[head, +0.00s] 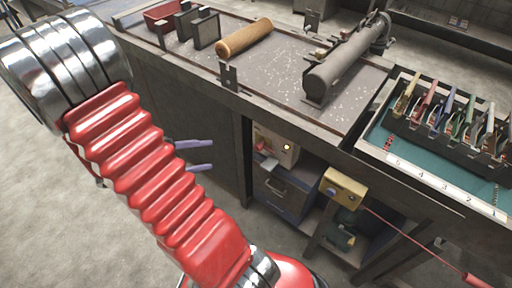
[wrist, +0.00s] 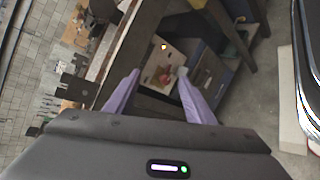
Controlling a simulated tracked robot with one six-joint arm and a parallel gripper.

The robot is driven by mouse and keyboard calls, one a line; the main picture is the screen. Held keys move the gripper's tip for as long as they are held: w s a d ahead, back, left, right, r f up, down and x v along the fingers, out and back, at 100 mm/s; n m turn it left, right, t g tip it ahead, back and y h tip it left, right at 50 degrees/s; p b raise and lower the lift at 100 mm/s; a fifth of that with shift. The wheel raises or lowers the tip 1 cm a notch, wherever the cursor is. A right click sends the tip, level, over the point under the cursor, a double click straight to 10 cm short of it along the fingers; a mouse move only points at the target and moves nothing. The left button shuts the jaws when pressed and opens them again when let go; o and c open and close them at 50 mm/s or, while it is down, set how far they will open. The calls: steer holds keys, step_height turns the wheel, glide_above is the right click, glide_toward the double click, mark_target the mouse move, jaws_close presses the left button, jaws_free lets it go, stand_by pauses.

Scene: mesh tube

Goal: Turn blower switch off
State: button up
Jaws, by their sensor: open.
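A pale control box (head: 286,151) sits under the bench, with a lit yellowish lamp and a red part low on its front. It seems to be the blower switch box, but no label is readable. The switch's position is too small to tell. My gripper (head: 212,155) has two purple fingers, spread apart and empty, left of the box in the head view. It also shows in the wrist view (wrist: 158,72), apparently short of the box.
A yellow box (head: 343,187) with a red cable hangs at the bench front, right of the pale box. Drawers (head: 283,191) are below. The bench top (head: 285,82) carries a grey cylinder and a wooden roller. Floor is open at left.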

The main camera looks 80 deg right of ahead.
steer(key=s+d+f+n+h, duration=0.3)
steer(key=d+f+h, duration=0.1)
steer(key=d+f, duration=0.45)
steer(key=n+t+h, duration=0.2)
steer(key=n+h, duration=0.1)
glide_toward(256, 150)
steer(key=a, duration=0.2)
steer(key=shift+w+a+r, duration=0.2)
steer(key=shift+w+a, duration=0.05)
steer(key=shift+w, duration=0.2)
steer(key=shift+d, duration=0.1)
steer(key=shift+x, duration=6.8)
steer(key=shift+f, duration=0.1)
steer(key=shift+c, duration=0.3)
steer(key=c, duration=1)
